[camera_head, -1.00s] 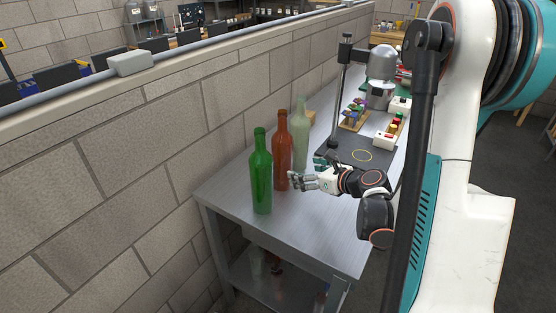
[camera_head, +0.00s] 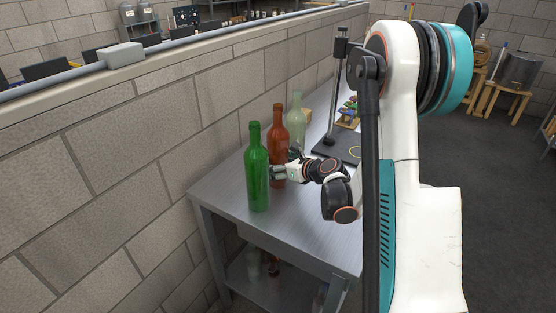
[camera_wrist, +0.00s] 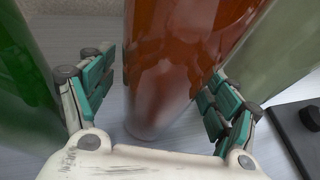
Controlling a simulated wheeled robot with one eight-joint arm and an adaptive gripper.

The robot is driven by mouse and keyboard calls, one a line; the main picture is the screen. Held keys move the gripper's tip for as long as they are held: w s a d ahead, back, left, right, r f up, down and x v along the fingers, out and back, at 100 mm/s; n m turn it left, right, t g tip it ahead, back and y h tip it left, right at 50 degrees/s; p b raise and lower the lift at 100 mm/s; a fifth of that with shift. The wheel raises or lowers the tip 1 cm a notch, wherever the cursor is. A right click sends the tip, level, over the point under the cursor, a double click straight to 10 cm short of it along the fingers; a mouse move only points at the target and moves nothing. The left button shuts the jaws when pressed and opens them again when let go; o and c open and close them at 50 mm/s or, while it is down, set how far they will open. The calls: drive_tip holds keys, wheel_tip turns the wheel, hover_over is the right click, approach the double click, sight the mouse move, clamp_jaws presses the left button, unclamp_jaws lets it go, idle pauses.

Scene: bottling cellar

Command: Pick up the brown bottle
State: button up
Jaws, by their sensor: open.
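The brown bottle (camera_head: 278,135) stands upright on the metal table, between a green bottle and a pale green bottle. My gripper (camera_head: 284,172) is low beside it, and part of the gripper is hidden behind the green bottle in the head view. In the wrist view the brown bottle (camera_wrist: 175,60) rises between the two spread fingers of my gripper (camera_wrist: 155,100). The fingers are open, one on each side of the bottle's lower body. A gap shows between the left finger and the glass; the right finger is very close, and I cannot tell whether it touches.
The green bottle (camera_head: 257,170) stands just left and nearer, close to the left finger. The pale green bottle (camera_head: 297,118) stands behind right. A block wall (camera_head: 150,150) runs along the table's left side. A dark stand base (camera_head: 335,146) lies farther back. The table front (camera_head: 290,228) is clear.

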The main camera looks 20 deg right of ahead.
drive_tip(key=shift+w+f, duration=0.1)
drive_tip(key=shift+w, duration=0.05)
drive_tip(key=shift+c, duration=0.2)
drive_tip(key=c, duration=1.5)
drive_tip(key=shift+o, duration=0.2)
